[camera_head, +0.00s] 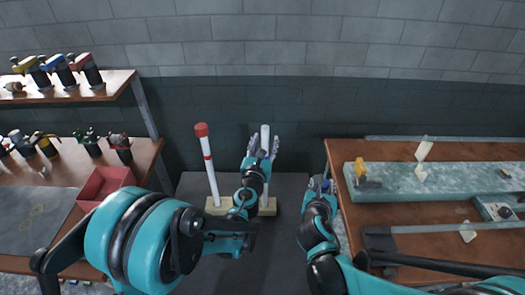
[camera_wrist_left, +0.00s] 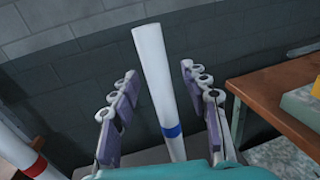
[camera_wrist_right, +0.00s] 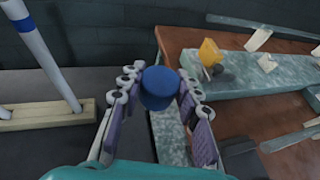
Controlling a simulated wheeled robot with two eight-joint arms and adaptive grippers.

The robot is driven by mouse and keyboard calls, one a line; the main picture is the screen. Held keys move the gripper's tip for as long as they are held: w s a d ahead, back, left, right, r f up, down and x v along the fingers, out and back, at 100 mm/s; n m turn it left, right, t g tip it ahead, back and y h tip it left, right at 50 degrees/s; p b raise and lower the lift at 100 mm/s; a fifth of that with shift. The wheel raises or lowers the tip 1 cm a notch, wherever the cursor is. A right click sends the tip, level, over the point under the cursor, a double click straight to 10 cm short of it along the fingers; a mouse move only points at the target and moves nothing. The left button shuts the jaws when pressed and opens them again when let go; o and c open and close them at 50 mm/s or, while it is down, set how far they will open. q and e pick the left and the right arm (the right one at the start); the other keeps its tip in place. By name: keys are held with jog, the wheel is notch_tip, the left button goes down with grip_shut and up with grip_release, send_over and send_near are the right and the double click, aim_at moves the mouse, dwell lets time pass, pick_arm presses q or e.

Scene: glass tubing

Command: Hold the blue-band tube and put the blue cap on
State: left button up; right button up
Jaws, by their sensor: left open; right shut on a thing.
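The white blue-band tube (camera_head: 265,138) stands upright in a pale wooden block (camera_head: 267,208), its top uncapped. In the left wrist view the tube (camera_wrist_left: 152,75) and its blue band stand between my left gripper's fingers. My left gripper (camera_head: 262,146) is open around the tube, with gaps on both sides. My right gripper (camera_head: 321,184) is to the right of the tube, lower than its top. In the right wrist view it is shut on the blue cap (camera_wrist_right: 160,88), held at the fingertips. The wooden block (camera_wrist_right: 45,117) shows there at left.
A red-capped white tube (camera_head: 208,160) stands left in the same block, leaning slightly. A red bin (camera_head: 104,184) and several tools are on the left bench. A stone slab (camera_head: 440,181) with a yellow item (camera_head: 360,168) lies on the right bench. A brick wall stands behind.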

pick_arm(q)
jog(key=shift+w, duration=0.2)
grip_shut()
dwell(0.3)
pick_arm(e)
jog(key=w+a+r, duration=0.4)
jog(key=w+r, duration=0.1)
jog(key=w, duration=0.3)
notch_tip(320, 180, up, 14)
send_over(265, 128)
jog(key=shift+w+f+h, duration=0.1)
jog(key=shift+f+h, duration=0.05)
jog(key=shift+h, duration=0.15)
